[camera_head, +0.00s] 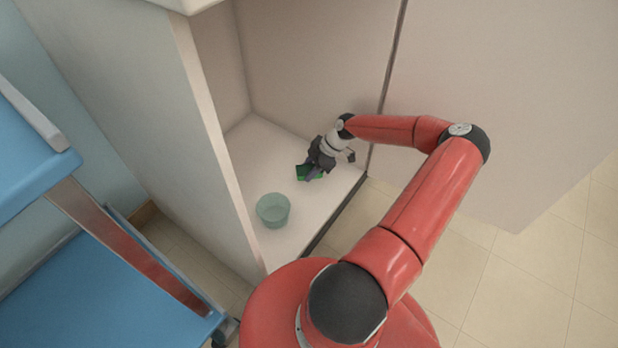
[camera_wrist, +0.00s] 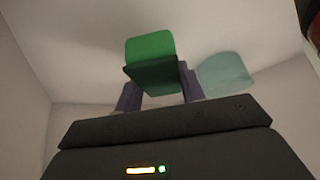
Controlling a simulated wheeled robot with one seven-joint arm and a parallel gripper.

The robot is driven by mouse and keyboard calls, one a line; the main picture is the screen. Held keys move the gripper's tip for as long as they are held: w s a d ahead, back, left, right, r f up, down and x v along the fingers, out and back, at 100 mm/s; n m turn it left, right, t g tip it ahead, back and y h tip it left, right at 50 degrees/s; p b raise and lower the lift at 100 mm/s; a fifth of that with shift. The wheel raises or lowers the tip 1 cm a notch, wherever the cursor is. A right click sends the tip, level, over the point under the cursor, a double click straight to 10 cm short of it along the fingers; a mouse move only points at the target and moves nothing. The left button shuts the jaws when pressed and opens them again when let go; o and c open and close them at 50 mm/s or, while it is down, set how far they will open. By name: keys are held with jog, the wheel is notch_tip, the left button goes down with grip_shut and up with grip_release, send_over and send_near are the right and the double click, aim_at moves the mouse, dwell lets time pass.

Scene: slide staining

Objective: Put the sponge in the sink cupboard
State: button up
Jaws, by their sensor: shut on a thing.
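The green sponge (camera_wrist: 150,50) is between the two fingers of my gripper (camera_wrist: 158,82) in the wrist view, and the fingers are shut on it. In the head view my gripper (camera_head: 312,174) is inside the open sink cupboard (camera_head: 262,150), low over its floor, with the sponge (camera_head: 303,172) showing in part beneath it. The fingers hide some of the sponge. I cannot tell whether the sponge touches the cupboard floor.
A translucent teal cup (camera_head: 273,210) stands on the cupboard floor, left of and nearer than my gripper; it also shows in the wrist view (camera_wrist: 225,74). The cupboard's side wall (camera_head: 205,120) is at left. A blue-shelved cart (camera_head: 90,275) stands outside. Floor behind the cup is clear.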

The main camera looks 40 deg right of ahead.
aim_at(309, 183)
jog(key=shift+f, duration=2.15)
jog(key=shift+b, duration=0.3)
jog(key=shift+f, duration=0.15)
jog(key=o, duration=0.9)
jog(key=shift+o, duration=0.2)
jog(key=p+v, duration=0.1)
jog(key=v, duration=0.7)
jog(key=shift+a, duration=0.15)
